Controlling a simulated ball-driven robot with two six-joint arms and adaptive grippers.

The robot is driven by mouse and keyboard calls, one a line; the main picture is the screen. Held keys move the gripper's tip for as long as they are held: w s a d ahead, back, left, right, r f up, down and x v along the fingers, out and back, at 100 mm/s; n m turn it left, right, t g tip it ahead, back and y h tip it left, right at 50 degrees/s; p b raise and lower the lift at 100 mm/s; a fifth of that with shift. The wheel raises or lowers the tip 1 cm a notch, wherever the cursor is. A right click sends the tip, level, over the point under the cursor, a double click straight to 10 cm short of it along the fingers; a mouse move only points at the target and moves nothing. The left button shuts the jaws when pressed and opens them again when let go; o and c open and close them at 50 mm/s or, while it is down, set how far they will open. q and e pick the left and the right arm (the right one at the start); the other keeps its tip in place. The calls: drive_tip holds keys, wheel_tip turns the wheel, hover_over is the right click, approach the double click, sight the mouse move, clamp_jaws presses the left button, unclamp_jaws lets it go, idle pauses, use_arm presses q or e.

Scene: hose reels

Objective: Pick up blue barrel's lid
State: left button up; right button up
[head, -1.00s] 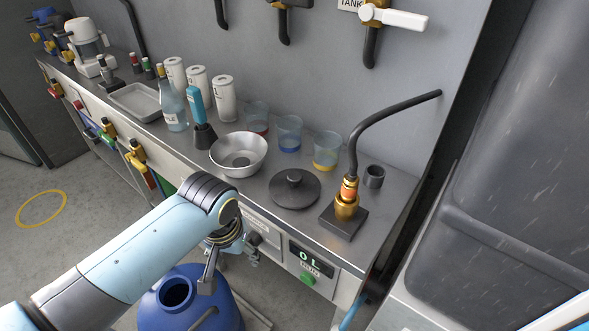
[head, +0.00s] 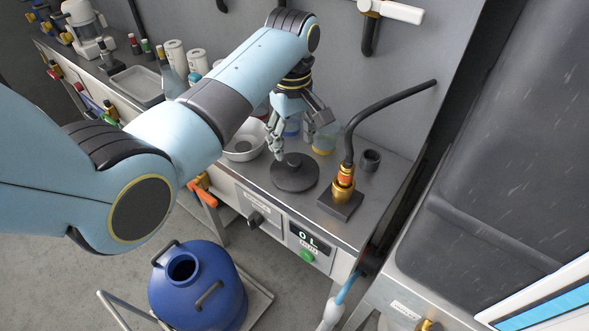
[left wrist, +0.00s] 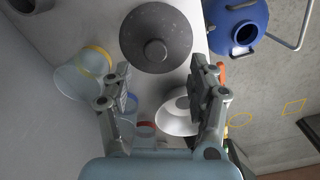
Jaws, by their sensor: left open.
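The dark round lid (head: 293,172) with a knob on top lies flat on the steel counter, left of the brass nozzle stand. It also shows in the left wrist view (left wrist: 170,62), ahead of my open fingers. The blue barrel (head: 196,290) stands on a low cart on the floor, its round mouth uncovered; it also shows in the left wrist view (left wrist: 238,24). My left gripper (head: 294,146) is open and empty, pointing down just above and behind the lid. In the left wrist view my left gripper (left wrist: 160,80) has its fingers wide apart. My right gripper is not in view.
Cups, one with a yellow base (head: 324,140), stand close behind the gripper. A metal bowl (head: 242,146) is left of the lid. The brass nozzle stand (head: 342,192) with its black bent pipe rises at the right. A small dark cup (head: 371,159) stands behind it.

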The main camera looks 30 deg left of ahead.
sight(295, 160)
use_arm(q)
drive_tip(key=f, duration=0.7)
drive_tip(key=shift+w+d+b, duration=0.1)
drive_tip(key=shift+w+b, duration=0.15)
drive_tip(key=shift+b, duration=0.15)
drive_tip(key=shift+c, duration=0.3)
clamp_jaws()
